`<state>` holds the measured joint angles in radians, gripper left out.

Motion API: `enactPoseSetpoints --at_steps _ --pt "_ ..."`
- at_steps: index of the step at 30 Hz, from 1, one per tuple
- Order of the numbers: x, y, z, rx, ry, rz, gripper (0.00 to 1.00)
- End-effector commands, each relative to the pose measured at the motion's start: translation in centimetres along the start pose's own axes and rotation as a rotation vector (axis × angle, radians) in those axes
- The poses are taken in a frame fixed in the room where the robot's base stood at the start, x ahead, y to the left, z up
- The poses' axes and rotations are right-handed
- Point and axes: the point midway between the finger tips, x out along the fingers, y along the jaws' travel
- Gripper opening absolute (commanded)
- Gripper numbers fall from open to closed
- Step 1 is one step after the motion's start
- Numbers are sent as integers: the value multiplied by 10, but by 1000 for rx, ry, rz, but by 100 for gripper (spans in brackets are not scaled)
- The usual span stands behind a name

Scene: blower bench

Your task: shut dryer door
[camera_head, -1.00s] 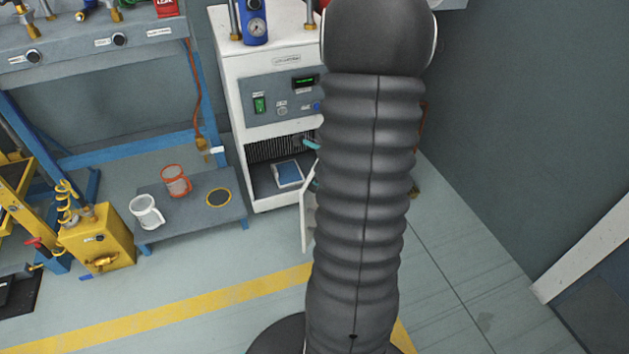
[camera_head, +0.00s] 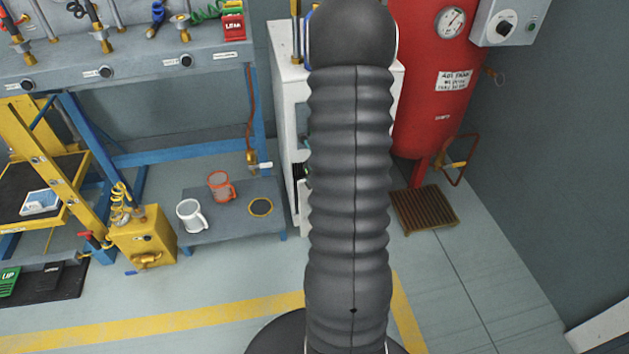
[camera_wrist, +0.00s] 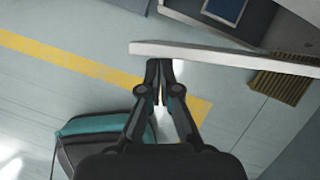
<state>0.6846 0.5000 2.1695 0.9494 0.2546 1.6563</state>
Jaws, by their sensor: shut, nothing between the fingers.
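The dryer is a white cabinet (camera_head: 287,95), mostly hidden behind my arm in the head view. Its door (camera_wrist: 235,57) is a white slab crossing the upper right of the wrist view, standing open. Part of the dryer's inside, with a blue-framed item (camera_wrist: 224,9), shows beyond the door. My gripper (camera_wrist: 160,64) is shut and empty, its fingertips at the door's near face by its left end. I cannot tell whether they touch it. In the head view my arm hides most of the gripper and door.
A low grey table (camera_head: 235,228) holds a white mug (camera_head: 189,216), an orange mug (camera_head: 220,187) and a yellow-ringed disc (camera_head: 260,207). A red tank (camera_head: 436,90) stands right of the dryer, by a brown floor grate (camera_head: 425,209).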

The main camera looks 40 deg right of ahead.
Motion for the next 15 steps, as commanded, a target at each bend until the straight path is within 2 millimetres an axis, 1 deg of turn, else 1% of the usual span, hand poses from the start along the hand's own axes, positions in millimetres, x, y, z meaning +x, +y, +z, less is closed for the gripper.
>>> enactPoseSetpoints --at_steps 6,15 --pt "-1 -6 -3 11 0 -4 0" --pt "-1 -8 -4 14 0 -5 0"
